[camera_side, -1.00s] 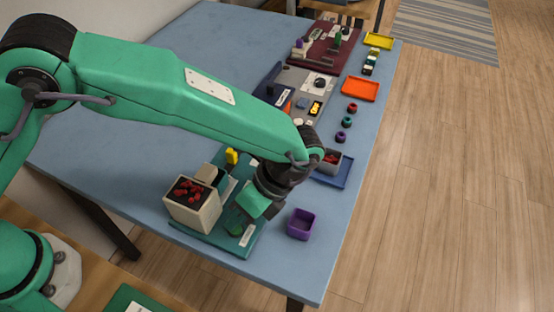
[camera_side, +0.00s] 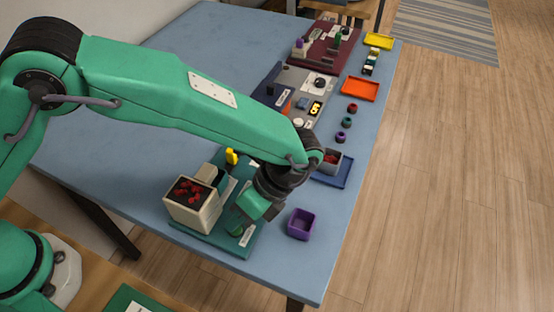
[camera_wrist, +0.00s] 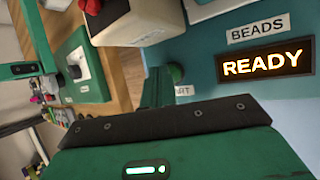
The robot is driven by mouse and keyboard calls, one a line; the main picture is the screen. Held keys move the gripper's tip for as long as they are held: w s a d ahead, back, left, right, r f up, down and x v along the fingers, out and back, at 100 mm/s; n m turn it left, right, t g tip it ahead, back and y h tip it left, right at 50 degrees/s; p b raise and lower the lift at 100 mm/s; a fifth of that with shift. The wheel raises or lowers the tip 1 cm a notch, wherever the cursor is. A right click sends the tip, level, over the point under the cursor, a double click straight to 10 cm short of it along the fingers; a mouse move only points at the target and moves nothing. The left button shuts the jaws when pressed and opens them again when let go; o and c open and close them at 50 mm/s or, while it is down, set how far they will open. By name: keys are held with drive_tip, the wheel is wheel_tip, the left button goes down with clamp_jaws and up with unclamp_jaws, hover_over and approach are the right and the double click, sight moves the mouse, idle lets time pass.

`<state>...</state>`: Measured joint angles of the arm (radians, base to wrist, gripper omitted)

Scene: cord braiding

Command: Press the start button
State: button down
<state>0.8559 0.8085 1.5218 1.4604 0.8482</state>
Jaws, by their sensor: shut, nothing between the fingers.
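A round dark green button (camera_wrist: 175,73) stands on the teal board beside a white label partly hidden by my gripper. The button also shows in the side view (camera_side: 236,229), just below my gripper. My gripper (camera_side: 245,214) is shut and empty, pointing down over the front of the teal board (camera_side: 232,249). It also fills the bottom of the wrist view (camera_wrist: 165,125). I cannot tell whether its tip touches the button. A lit sign reading READY (camera_wrist: 262,63) sits under a BEADS label (camera_wrist: 258,28).
A cream box (camera_side: 190,213) with red beads stands close left of my gripper. A purple open bin (camera_side: 301,223) stands close right. A blue tray (camera_side: 335,171) with a grey bin, an orange tray (camera_side: 360,89) and other boards lie farther back.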

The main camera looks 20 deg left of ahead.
sight(239, 227)
drive_tip(key=shift+f, duration=0.4)
idle(0.9)
drive_tip(key=shift+r, duration=0.8)
drive_tip(key=shift+r, duration=0.2)
drive_tip(key=shift+r, duration=2.35)
